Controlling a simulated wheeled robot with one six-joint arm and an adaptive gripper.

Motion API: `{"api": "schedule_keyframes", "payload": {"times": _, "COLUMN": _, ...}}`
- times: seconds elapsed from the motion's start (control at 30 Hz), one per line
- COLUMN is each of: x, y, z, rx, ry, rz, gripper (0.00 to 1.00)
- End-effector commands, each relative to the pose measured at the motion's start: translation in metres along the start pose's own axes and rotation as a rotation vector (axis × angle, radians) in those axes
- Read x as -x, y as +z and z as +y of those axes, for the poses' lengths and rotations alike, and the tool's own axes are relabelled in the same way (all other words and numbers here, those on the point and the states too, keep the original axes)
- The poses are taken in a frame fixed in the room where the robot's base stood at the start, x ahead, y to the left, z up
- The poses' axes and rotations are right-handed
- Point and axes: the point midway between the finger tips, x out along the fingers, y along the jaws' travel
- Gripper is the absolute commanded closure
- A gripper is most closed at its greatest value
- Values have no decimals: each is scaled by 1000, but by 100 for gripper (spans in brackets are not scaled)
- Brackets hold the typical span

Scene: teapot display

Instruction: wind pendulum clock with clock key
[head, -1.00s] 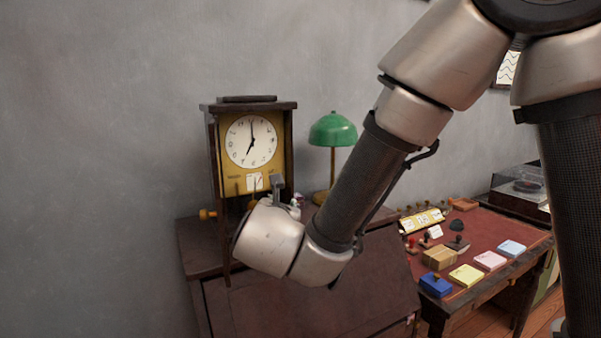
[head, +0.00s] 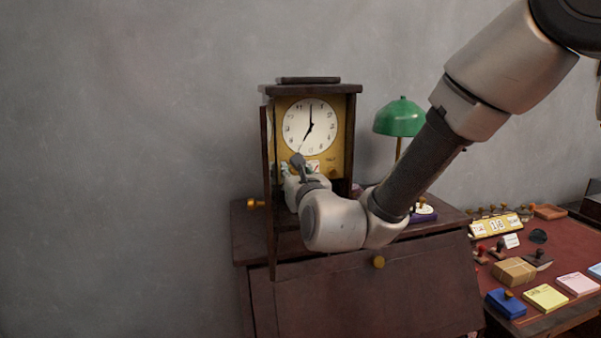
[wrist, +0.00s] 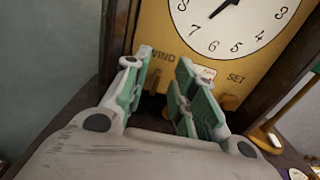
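The pendulum clock (head: 352,130) stands on a dark wooden cabinet, with a white dial (head: 310,125) on a yellow panel and its narrow front door (head: 268,165) swung open to the left. In the wrist view its yellow panel (wrist: 150,28) carries the words WIND on the left and SET on the right. My gripper (wrist: 165,62) is open, its two green-and-grey fingers apart just below WIND. In the head view my gripper (head: 299,168) is at the lower left of the dial.
A green lamp (head: 400,117) stands right of the clock. A stamp on a purple base (head: 424,212) is on the cabinet. The wall at left is bare.

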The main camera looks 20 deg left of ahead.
Motion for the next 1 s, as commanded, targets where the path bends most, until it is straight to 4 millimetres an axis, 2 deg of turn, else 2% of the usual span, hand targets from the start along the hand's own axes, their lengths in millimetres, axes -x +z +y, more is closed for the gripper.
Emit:
{"api": "schedule_keyframes", "payload": {"times": 0.27, "x": -2, "y": 0, "z": 0, "rx": 0, "ry": 0, "rz": 0, "gripper": 73}}
{"api": "schedule_keyframes", "payload": {"times": 0.4, "x": -2, "y": 0, "z": 0, "rx": 0, "ry": 0, "rz": 0, "gripper": 99}}
{"api": "schedule_keyframes", "payload": {"times": 0.43, "x": -2, "y": 0, "z": 0, "rx": 0, "ry": 0, "rz": 0, "gripper": 100}}
{"api": "schedule_keyframes", "payload": {"times": 0.77, "x": -2, "y": 0, "z": -1, "rx": -11, "ry": -1, "rz": 1, "gripper": 100}}
{"api": "schedule_keyframes", "payload": {"times": 1.0, "x": -2, "y": 0, "z": -2, "rx": -100, "ry": -2, "rz": 1, "gripper": 100}}
